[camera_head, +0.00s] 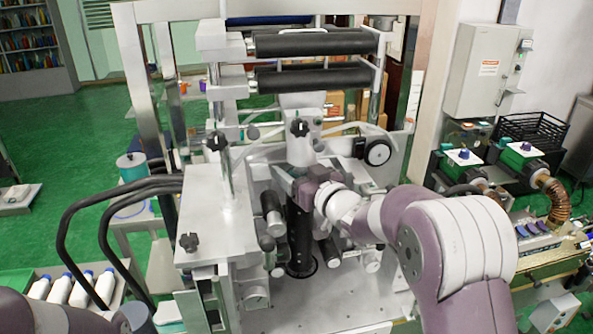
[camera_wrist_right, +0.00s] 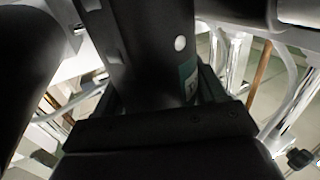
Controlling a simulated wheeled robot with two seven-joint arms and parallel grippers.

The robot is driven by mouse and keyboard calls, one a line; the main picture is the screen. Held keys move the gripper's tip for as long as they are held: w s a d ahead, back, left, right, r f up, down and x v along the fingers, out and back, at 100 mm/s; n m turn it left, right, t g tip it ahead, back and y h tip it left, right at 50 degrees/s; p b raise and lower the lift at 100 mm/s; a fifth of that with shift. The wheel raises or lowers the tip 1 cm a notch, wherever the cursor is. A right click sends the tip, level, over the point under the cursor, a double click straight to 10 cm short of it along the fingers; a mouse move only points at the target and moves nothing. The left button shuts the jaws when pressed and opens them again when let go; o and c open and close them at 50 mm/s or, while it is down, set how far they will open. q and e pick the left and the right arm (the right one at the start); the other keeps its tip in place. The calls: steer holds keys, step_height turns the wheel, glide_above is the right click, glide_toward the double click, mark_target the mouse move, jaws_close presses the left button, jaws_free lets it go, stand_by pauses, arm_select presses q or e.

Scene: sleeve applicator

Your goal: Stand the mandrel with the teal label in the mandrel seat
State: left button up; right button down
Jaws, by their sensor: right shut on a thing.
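The mandrel is a black upright cylinder (camera_head: 299,238) in the middle of the machine in the head view. My right gripper (camera_head: 302,188) is shut on its upper part. In the right wrist view the mandrel (camera_wrist_right: 150,45) stands between the fingers, with a white dot and part of a teal label (camera_wrist_right: 188,85) showing. The mandrel's lower end is over a dark round seat (camera_head: 314,270) on the machine's base plate; whether it touches the bottom cannot be told. My left gripper is not in view.
Black rollers (camera_head: 316,42) cross above the work area. Small rollers (camera_head: 271,213) stand close left of the mandrel, and others close right. The white base plate (camera_head: 330,305) in front is clear.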

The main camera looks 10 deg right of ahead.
steer(key=shift+s+d+r, duration=0.1)
steer(key=shift+s+d, duration=0.1)
steer(key=shift+s, duration=0.1)
jaws_free()
steer(key=shift+w+a, duration=0.1)
steer(key=shift+w, duration=0.05)
steer(key=shift+f, duration=0.25)
steer(key=shift+s, duration=0.2)
